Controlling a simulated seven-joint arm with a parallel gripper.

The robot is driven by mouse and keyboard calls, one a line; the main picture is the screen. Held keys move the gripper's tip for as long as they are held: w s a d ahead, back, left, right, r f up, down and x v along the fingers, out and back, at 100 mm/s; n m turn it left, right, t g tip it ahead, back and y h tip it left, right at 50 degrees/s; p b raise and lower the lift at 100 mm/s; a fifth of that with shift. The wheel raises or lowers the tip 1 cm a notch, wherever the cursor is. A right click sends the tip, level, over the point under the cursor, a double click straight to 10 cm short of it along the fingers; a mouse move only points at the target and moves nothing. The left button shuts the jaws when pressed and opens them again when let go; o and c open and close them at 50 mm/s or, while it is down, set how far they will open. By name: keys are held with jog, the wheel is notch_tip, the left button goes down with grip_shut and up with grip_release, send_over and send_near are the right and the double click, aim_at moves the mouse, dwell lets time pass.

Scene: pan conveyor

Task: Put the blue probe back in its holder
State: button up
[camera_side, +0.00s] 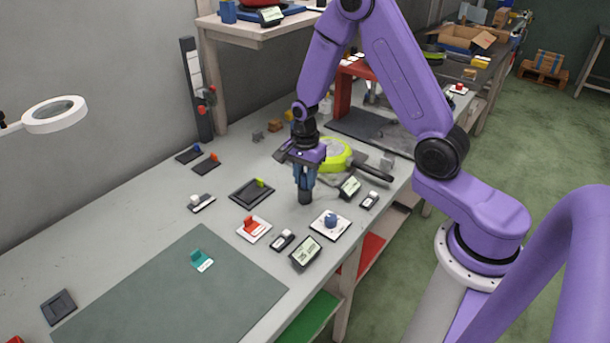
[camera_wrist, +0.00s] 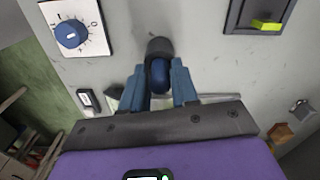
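The blue probe (camera_wrist: 159,75) shows in the wrist view as a dark-blue rounded piece between the two fingertips. My gripper (camera_side: 305,180) points down over the bench, its blue-grey fingers close together on the probe's two sides. In the wrist view my gripper (camera_wrist: 160,80) appears shut on it. A dark cylinder (camera_side: 305,197) shows just below the fingertips, and also just beyond the probe in the wrist view (camera_wrist: 160,47). I cannot tell whether it is the holder or the probe's lower end, nor whether it touches the bench. The fingers hide most of the probe in the side view.
A white plate with a blue knob (camera_side: 330,221) lies to the right, and a dark tray with a yellow-green piece (camera_side: 251,193) to the left. A lime-green round pan (camera_side: 335,153) is behind. Small displays and switches lie nearby. A green mat (camera_side: 175,300) covers the front.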

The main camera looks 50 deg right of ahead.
jog(key=shift+o, duration=1.2)
jog(key=shift+r, duration=0.1)
notch_tip(320, 180, up, 17)
jog(key=shift+r, duration=0.1)
